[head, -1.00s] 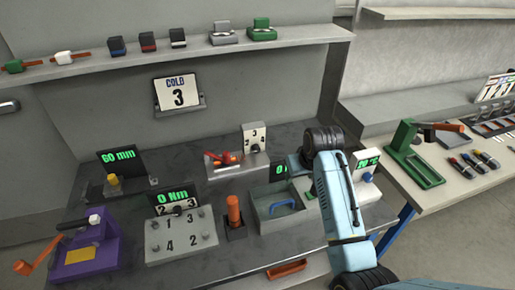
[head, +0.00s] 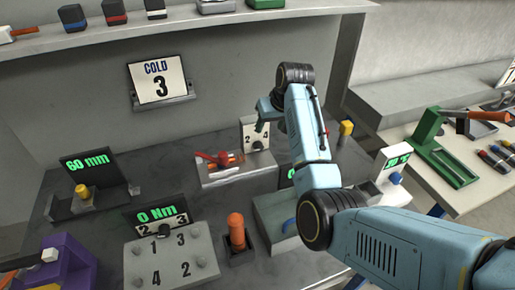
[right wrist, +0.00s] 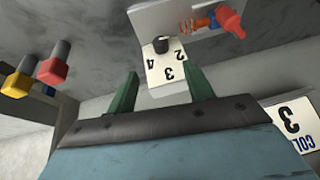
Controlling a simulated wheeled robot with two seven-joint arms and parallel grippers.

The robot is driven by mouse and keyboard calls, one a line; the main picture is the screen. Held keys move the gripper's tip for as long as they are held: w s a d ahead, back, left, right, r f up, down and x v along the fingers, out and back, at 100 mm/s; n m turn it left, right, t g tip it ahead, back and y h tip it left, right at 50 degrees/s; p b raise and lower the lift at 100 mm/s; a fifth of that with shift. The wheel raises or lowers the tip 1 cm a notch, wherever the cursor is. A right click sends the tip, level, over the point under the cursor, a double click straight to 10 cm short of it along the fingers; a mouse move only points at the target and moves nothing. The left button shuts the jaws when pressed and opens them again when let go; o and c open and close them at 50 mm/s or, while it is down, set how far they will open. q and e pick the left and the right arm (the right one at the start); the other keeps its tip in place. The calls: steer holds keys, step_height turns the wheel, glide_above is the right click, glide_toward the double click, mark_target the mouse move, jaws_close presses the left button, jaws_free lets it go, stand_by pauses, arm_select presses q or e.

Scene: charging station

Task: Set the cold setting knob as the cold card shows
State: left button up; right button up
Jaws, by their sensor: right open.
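The cold card (head: 160,82) stands on the back wall under the shelf and reads COLD 3; it also shows at the right edge of the right wrist view (right wrist: 293,122). A small black knob (head: 258,145) sits at the foot of a white upright plate (head: 249,128) numbered 2, 3, 4. In the right wrist view the knob (right wrist: 160,44) lies ahead of the fingers; its pointing direction is too small to tell. My right gripper (right wrist: 163,90) is open and empty, its green fingers apart from the knob. The left gripper is out of view.
A second knob (head: 164,230) sits at the 0 Nm display (head: 160,214). An orange cylinder (head: 236,230) stands in front. The shelf (head: 220,26) runs above the card.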

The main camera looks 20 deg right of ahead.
mark_target(260, 147)
steer(key=b+x, duration=0.3)
steer(key=x, duration=0.9)
steer(key=shift+w+f+b, duration=0.2)
steer(key=shift+f+b, duration=0.3)
steer(key=shift+f, duration=0.1)
steer(key=shift+a, duration=0.1)
steer(key=shift+c, duration=0.5)
steer(key=c, duration=0.9)
